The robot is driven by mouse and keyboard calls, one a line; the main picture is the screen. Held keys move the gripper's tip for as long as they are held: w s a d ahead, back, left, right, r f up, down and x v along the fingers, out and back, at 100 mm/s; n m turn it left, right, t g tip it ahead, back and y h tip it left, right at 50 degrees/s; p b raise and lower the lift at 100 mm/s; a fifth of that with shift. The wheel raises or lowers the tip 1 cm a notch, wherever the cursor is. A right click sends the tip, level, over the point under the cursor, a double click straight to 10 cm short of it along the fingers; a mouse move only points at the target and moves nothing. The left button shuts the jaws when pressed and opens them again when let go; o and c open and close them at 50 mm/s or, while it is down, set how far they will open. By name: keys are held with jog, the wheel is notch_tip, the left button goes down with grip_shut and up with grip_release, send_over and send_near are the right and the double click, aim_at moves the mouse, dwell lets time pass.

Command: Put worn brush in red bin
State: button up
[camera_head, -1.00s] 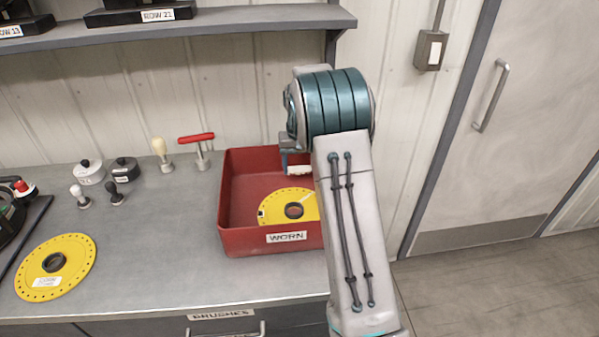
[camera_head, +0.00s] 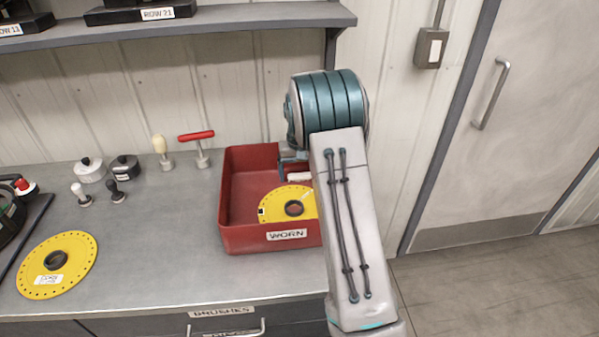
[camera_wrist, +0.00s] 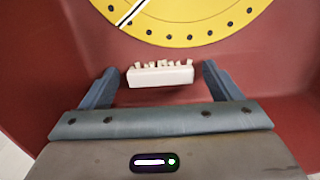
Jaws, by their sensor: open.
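The worn brush (camera_wrist: 160,75) is a small whitish block with short uneven bristles along one edge. In the wrist view it lies between the two blue fingers of my gripper (camera_wrist: 158,70), with a gap on both sides. My gripper is open. The brush also shows in the head view as a pale bit (camera_head: 298,176) inside the red bin (camera_head: 285,236), near its right back corner. The bin is labelled WORN. My gripper is low inside the bin, partly hidden by my arm. Whether the brush touches the bin floor is hard to tell.
A yellow seed disc (camera_head: 270,206) lies in the bin, in front of the brush. Another yellow disc (camera_head: 80,262) lies on the grey counter (camera_head: 160,260). Several small knobs and a red-handled tool (camera_head: 198,148) stand left of the bin. A shelf (camera_head: 240,22) runs above.

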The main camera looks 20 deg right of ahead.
aim_at(299, 175)
notch_tip(299, 175, up, 11)
jog(key=s+a+r, duration=0.3)
jog(key=s+r, duration=0.3)
jog(key=s, duration=0.1)
jog(key=s+a+f+n+t, duration=0.1)
jog(key=s+a, duration=0.1)
jog(key=s, duration=1.1)
jog(key=s+a+f+n+t, duration=0.1)
jog(key=s+a+f+t, duration=0.1)
jog(key=s, duration=1.1)
jog(key=shift+s+a+b, duration=0.35)
jog(key=shift+a+b, duration=0.05)
jog(key=shift+a, duration=0.4)
